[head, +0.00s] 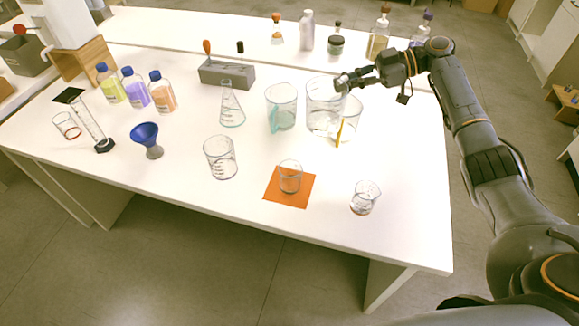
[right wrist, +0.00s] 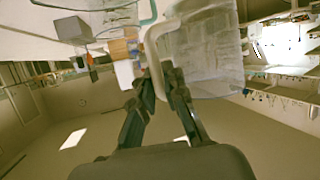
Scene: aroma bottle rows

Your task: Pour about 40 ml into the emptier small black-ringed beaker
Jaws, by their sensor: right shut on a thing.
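My right gripper (head: 343,83) is shut on the pale handle (right wrist: 152,42) of a large clear jug (head: 321,112), at the jug's upper right. In the right wrist view the jug's clear wall (right wrist: 205,50) is just beyond the fingers. The jug looks upright at the table's back; I cannot tell whether it is lifted. A small clear beaker (head: 290,178) stands on the orange mat (head: 300,202). Another small beaker with a dark rim (head: 363,198) stands near the front right. A bigger dark-rimmed beaker (head: 220,158) stands left of the mat. Their liquid levels and rings are unclear.
A teal-handled jug (head: 281,106) and a yellow-handled jug (head: 348,124) stand close to the held jug. A conical flask (head: 231,106), blue funnel (head: 147,139) and capped bottles (head: 135,90) are further left. White table (head: 410,215) is bare at the right.

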